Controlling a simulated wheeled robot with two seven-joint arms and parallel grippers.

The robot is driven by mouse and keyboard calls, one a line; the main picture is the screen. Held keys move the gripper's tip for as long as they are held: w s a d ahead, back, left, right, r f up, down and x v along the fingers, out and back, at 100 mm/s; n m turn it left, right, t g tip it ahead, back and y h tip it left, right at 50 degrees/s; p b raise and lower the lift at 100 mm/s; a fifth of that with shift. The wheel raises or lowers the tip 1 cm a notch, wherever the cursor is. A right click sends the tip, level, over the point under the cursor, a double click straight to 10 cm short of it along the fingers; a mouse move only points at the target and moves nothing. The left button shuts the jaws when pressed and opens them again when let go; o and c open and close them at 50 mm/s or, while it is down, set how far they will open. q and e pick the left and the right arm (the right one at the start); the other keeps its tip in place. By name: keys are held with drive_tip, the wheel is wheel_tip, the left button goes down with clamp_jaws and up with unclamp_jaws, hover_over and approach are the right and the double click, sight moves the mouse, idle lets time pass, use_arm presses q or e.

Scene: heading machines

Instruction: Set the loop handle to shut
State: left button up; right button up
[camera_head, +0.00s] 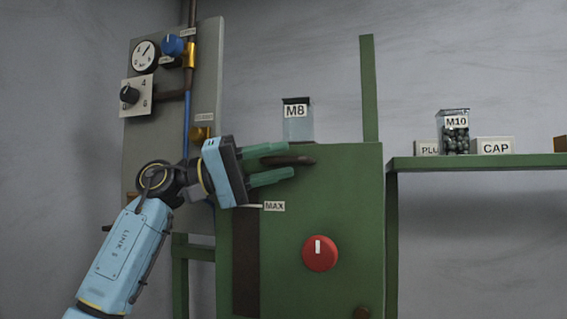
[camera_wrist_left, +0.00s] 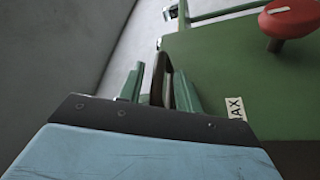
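A dark brown looped piece (camera_head: 290,160), which looks like the loop handle, is at the upper front of the green cabinet (camera_head: 340,200). It also shows between the fingers in the left wrist view (camera_wrist_left: 160,78). My left gripper (camera_head: 268,163) comes in from the left, its green fingers spread apart above and below the piece. A gap shows beside the piece, so the fingers do not look closed on it. The gripper hides part of the handle, and I cannot read its setting. My right gripper is not in view.
A red knob (camera_head: 320,253) and a MAX label (camera_head: 274,206) are on the cabinet front. An M8 container (camera_head: 298,122) stands on top. A grey panel with a gauge (camera_head: 145,55) is at left. A green shelf (camera_head: 480,162) with an M10 jar (camera_head: 454,133) is at right.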

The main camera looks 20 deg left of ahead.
use_arm(q)
drive_tip(key=b+v, duration=0.2)
drive_tip(key=v, duration=0.9)
drive_tip(key=shift+s+a, duration=0.15)
drive_tip(key=shift+a, duration=0.15)
